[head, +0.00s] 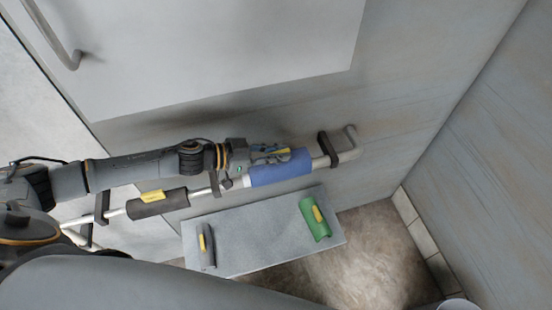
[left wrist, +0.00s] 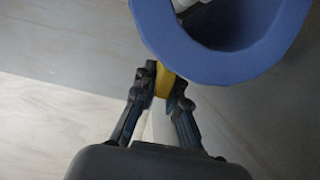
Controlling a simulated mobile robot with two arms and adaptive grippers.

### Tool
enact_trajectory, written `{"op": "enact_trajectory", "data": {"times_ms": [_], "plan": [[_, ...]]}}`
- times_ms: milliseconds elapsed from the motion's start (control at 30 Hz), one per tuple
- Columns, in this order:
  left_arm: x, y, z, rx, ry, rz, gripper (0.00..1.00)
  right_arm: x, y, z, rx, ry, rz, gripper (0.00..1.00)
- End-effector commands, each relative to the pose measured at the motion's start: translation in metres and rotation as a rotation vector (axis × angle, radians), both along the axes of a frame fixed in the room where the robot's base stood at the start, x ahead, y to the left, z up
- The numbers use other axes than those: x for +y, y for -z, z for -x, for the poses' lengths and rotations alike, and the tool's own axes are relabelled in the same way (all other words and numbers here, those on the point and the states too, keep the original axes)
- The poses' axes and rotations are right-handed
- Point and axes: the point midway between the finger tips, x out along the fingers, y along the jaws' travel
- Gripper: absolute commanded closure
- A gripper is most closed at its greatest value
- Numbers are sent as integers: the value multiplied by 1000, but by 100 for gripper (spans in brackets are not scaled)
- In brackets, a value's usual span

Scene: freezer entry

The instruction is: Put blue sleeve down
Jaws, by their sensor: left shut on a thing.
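The blue sleeve (head: 279,170) sits around the pale pipe (head: 322,162) along the wall in the head view, near the pipe's right end. My left gripper (head: 284,154) is at the sleeve's upper side. In the left wrist view, the blue sleeve (left wrist: 220,62) shows end-on as a thick open ring, with something pale inside it. My left gripper (left wrist: 167,88) is shut on the sleeve's yellow tab (left wrist: 164,80), below the ring. I cannot tell whether the sleeve touches the pipe. My right gripper does not show.
A dark grey sleeve (head: 157,203) is around the pipe at left. Dark brackets (head: 327,149) hold the pipe. Below, a grey shelf (head: 262,238) bears a green sleeve (head: 315,219) at right and a dark piece (head: 207,246) at left. A door handle (head: 55,40) is at upper left.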

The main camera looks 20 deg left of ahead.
Motion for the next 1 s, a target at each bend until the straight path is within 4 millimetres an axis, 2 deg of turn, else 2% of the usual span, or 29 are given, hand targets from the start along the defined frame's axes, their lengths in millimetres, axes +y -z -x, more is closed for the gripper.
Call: {"op": "enact_trajectory", "data": {"times_ms": [33,300,400,500,1000], "plan": [[2,7,-4,1,-1,0,100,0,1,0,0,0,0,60],[10,23,-16,0,-1,0,100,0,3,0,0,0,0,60],[9,41,-15,2,-1,0,100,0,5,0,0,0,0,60],[9,50,-15,1,0,1,100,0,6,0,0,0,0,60],[9,58,-15,-1,0,-1,100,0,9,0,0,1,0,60]]}}
